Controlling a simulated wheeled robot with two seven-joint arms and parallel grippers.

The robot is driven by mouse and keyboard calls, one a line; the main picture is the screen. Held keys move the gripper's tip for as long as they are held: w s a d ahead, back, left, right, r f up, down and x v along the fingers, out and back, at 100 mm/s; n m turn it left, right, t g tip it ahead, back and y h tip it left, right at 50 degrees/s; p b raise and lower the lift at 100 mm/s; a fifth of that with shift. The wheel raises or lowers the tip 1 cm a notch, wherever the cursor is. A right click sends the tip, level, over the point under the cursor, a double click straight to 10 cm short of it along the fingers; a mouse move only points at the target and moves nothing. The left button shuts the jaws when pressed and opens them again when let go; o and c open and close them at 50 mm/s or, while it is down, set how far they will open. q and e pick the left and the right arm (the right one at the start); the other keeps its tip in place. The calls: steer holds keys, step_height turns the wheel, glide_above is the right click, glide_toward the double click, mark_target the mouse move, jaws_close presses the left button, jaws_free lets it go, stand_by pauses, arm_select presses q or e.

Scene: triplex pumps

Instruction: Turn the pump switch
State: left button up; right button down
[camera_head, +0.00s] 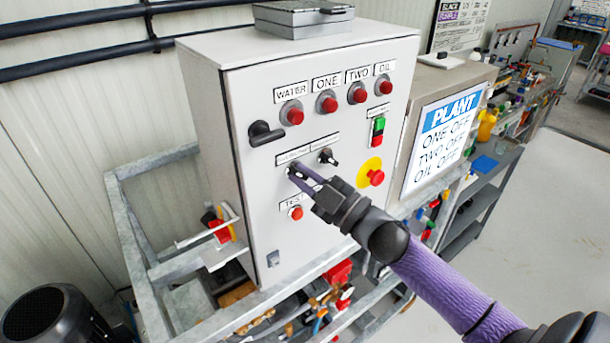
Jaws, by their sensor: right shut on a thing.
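A light grey control box (240,180) stands in the middle of the head view. Its front has two black rotary switches side by side below the lamps. My right gripper (298,170) is at the left rotary switch, its purple fingers shut on it. The fingers hide most of that switch, so its angle cannot be told. The right rotary switch (327,157) is free, just right of the fingertips. The labels above both switches are too small to read. My left gripper is not in view.
Red lamps marked WATER (291,113), ONE (326,102), TWO and OIL line the top. A red stop button (376,177) on yellow, a green-red button (378,130), a TEST button (296,212) and a black handle (265,133) are nearby. A PLANT screen (440,135) reads OFF.

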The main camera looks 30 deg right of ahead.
stand_by(0.3)
steer(key=c, duration=0.7)
jaws_free()
steer(key=shift+o, duration=0.2)
steer(key=b+v, duration=0.2)
steer(key=v, duration=0.8)
